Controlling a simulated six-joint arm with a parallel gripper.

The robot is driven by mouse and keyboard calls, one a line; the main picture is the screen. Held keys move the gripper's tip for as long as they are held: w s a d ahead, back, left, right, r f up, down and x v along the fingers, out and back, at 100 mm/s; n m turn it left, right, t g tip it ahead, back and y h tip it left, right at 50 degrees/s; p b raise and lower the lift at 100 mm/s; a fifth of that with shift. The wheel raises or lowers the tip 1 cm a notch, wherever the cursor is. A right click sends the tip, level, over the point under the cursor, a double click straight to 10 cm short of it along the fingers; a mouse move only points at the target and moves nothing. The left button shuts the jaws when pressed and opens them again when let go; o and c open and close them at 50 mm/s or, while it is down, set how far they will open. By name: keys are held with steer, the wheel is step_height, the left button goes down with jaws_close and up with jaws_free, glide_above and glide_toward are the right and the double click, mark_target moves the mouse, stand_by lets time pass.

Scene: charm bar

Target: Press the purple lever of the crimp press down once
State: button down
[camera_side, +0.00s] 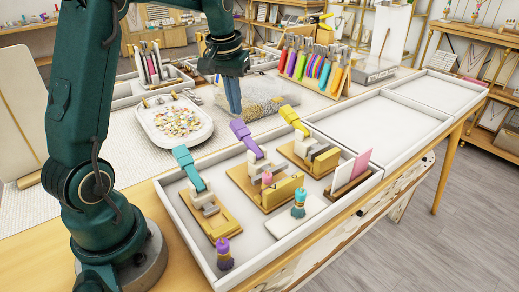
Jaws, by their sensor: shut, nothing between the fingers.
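The crimp press has three units on wooden bases in a white tray. The purple lever (246,138) stands raised and tilted on the middle unit (268,187). A teal lever (188,166) is on the left unit and a yellow lever (293,119) on the right one, both also raised. My gripper (233,105) is shut and empty, pointing down. In the picture it is above and slightly left of the purple lever, and it appears apart from it. The exact depth between them is hard to tell.
The white tray (291,250) also holds small tasselled charms, purple (223,252) and teal (299,204), and a card stand (352,172). A dish of beads (176,122) and a clear bag (263,92) lie behind. Empty tray compartments (377,124) are at right.

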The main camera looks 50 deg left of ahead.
mark_target(236, 120)
steer(key=shift+f, duration=0.1)
steer(key=shift+a+f, duration=0.2)
steer(key=shift+f, duration=1.95)
steer(key=shift+r, duration=0.15)
steer(key=shift+d+r, duration=0.15)
steer(key=shift+r, duration=1.2)
steer(key=shift+d+r, duration=0.15)
steer(key=shift+r, duration=1.2)
steer(key=shift+r, duration=2.45)
